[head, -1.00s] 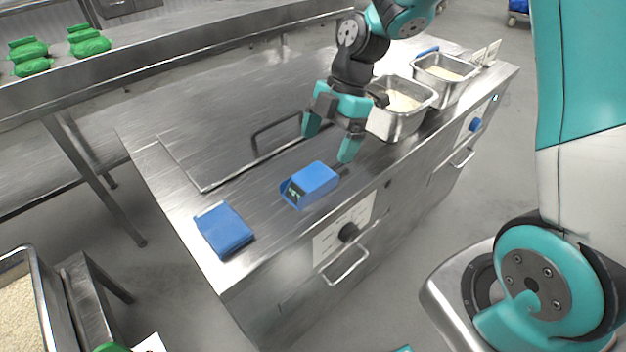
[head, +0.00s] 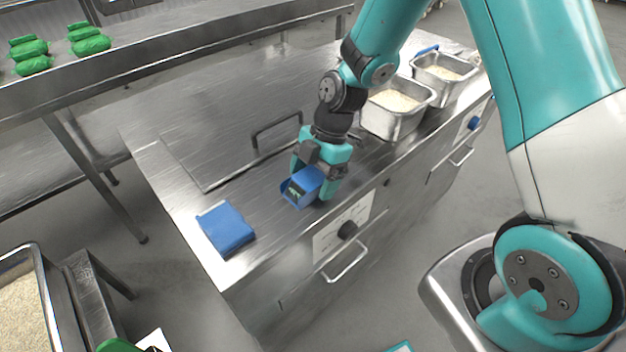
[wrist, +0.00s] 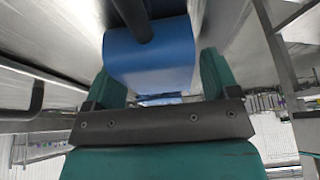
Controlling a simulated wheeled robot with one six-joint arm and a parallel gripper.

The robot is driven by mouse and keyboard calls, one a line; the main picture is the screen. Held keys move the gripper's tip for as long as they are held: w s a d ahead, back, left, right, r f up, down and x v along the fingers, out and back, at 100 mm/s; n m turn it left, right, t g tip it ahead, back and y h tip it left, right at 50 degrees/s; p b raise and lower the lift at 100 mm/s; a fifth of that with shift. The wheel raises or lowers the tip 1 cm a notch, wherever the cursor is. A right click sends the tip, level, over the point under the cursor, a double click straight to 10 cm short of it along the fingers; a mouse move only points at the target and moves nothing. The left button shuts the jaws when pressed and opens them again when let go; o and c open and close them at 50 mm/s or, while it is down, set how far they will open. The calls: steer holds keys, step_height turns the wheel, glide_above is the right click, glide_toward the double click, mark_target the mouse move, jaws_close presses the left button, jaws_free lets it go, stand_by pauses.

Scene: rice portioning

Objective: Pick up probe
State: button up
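The probe is a blue box-shaped unit (head: 301,187) with a small lit display, resting on the steel counter near its front edge. A dark rod (wrist: 137,18) runs over its blue body (wrist: 150,55) in the wrist view. My gripper (head: 314,184) is lowered over the unit, with one teal finger on each side of it. In the wrist view the fingers (wrist: 163,78) stand apart with the blue body between them, and a narrow gap shows at the right finger. Contact on the left side is unclear. The gripper hides the unit's rear part.
A black handle (head: 277,131) rises behind the gripper. Two steel pans of rice (head: 392,122) (head: 436,92) stand to the right. The counter's back left is clear.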

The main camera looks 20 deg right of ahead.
steer(key=c, duration=0.7)
steer(key=shift+c, duration=0.2)
steer(key=shift+r, duration=0.1)
step_height(320, 180, up, 19)
step_height(320, 180, up, 7)
steer(key=p, duration=0.5)
glide_above(313, 176)
steer(key=shift+b, duration=0.3)
